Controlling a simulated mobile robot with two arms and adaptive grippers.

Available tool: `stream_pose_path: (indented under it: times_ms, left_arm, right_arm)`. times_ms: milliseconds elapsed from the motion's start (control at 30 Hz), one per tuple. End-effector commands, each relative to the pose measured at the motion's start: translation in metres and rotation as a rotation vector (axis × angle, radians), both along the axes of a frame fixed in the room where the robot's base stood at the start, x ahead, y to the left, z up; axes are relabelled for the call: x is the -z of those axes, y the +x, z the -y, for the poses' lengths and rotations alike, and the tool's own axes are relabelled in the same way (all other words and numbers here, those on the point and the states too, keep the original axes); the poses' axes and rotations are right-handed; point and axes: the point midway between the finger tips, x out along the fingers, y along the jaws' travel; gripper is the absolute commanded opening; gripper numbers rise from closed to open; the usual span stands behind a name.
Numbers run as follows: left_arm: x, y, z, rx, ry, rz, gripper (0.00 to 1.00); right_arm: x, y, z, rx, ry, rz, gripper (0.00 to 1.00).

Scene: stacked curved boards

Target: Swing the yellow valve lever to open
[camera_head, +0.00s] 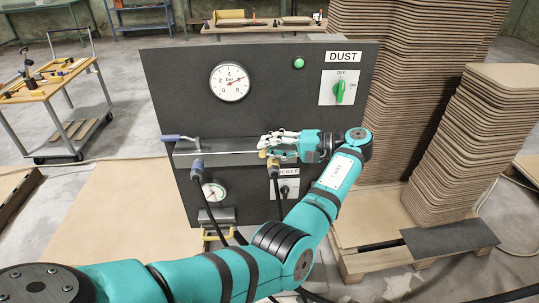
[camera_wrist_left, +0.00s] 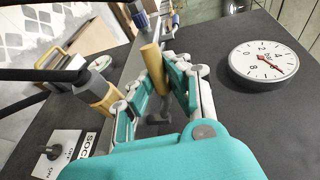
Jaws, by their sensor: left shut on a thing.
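The yellow valve lever (camera_wrist_left: 154,66) shows in the left wrist view as a short yellow bar between my two fingers. My left gripper (camera_wrist_left: 163,82) is shut on it. In the head view my left gripper (camera_head: 268,143) is at the ledge across the middle of the dark panel (camera_head: 180,85), with its fingers pointing left. There the fingers hide most of the lever. My right gripper is in neither view.
A blue-handled lever (camera_head: 178,138) sits at the ledge's left end. A tan plug (camera_wrist_left: 97,92) with a cable is close to my fingers. The panel carries a large gauge (camera_head: 229,82) and a green DUST knob (camera_head: 340,91). Stacked boards (camera_head: 470,140) rise at right.

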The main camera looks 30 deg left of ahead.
Motion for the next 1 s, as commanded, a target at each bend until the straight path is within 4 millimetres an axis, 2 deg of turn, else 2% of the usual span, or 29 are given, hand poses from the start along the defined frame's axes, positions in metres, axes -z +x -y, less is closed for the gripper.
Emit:
stream_pose_path:
  times_ms: [200,667,700,800,1000]
  left_arm:
    - [0.0027,0.0007,0.0018,-0.05,-0.005,-0.003,0.0]
    - [0.0024,0.0003,0.0015,-0.064,-0.005,-0.004,0.0]
    - [0.0024,0.0003,0.0014,-0.064,-0.005,-0.004,0.15]
    - [0.002,0.0003,0.0012,-0.064,-0.004,-0.004,0.27]
    - [0.001,0.0004,0.0003,-0.065,-0.003,-0.002,0.27]
  right_arm:
    - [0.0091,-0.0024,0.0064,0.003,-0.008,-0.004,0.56]
    - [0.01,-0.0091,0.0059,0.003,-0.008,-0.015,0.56]
    - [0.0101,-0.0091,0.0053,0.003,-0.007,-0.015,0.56]
    - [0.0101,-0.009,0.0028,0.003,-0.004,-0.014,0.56]
    - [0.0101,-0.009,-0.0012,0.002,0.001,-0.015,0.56]
